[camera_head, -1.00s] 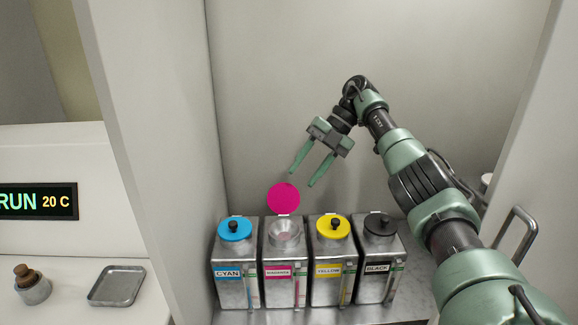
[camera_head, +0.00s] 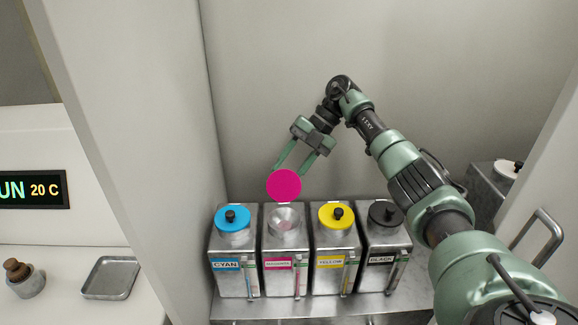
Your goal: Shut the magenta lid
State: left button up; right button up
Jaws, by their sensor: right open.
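The magenta lid (camera_head: 284,185) stands upright, open, at the back of the magenta ink tank (camera_head: 285,249). The tank's round filling mouth (camera_head: 285,220) is uncovered. My right gripper (camera_head: 287,172) is open and sits behind the raised lid, fingers pointing down. The lid hides its fingertips, so I cannot tell whether they touch it. My left gripper is not in view.
The cyan tank (camera_head: 234,264) stands to the left; the yellow tank (camera_head: 335,262) and black tank (camera_head: 385,260) stand to the right, all with lids shut. A cabinet wall is close on the left. A door handle (camera_head: 538,237) is at right.

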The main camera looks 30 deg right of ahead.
grip_shut()
jog(key=shift+f, duration=0.1)
dwell(1.4)
